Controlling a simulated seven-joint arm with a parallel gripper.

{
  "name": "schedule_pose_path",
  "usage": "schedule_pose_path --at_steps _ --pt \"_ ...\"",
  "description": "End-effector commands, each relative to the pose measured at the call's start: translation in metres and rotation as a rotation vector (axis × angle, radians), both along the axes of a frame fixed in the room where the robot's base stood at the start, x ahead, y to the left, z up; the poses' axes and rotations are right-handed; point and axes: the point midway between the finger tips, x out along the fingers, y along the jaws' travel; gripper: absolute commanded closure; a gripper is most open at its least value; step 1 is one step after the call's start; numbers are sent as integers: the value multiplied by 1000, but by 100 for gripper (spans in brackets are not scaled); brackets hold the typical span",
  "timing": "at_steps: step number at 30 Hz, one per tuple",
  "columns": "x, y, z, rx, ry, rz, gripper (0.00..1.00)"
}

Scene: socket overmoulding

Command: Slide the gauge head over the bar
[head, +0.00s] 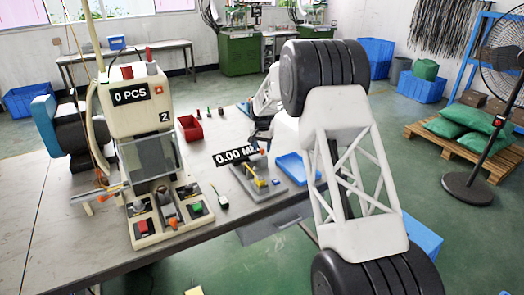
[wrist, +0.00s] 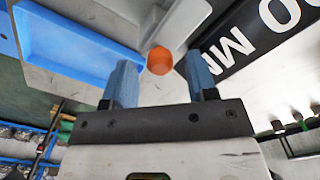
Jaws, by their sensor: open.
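The gauge stands on a grey plate (head: 285,193) on the bench, with a black display (head: 236,155) reading 0.00 MM. The display also shows large in the wrist view (wrist: 255,40). A small orange round part (head: 263,152) is beside the display; in the wrist view the orange part (wrist: 160,60) appears between my fingertips. A yellow piece (head: 259,182) lies low on the plate; I cannot tell whether it is the bar. My gripper (wrist: 160,75) is open, its two blue-grey fingers on either side of the orange part, with visible gaps. My arm partly hides the gripper in the head view.
A blue tray (head: 291,167) lies right of the gauge, close to my left finger in the wrist view (wrist: 75,40). The cream machine (head: 140,110) stands on the left. A red bin (head: 190,128) and several small items sit behind. A dark-handled tool (head: 221,202) lies in front.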

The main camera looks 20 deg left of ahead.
Motion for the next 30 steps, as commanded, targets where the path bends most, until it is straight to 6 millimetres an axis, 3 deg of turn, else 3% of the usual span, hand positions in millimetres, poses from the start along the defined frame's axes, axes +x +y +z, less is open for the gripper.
schedule_pose_path --at_steps 6,17,27,30 --pt "0 0 -15 0 -1 0 48" --pt "0 0 -18 1 -1 0 48" --pt "0 0 -18 1 -1 0 100" --pt "0 0 -18 1 -1 0 100"
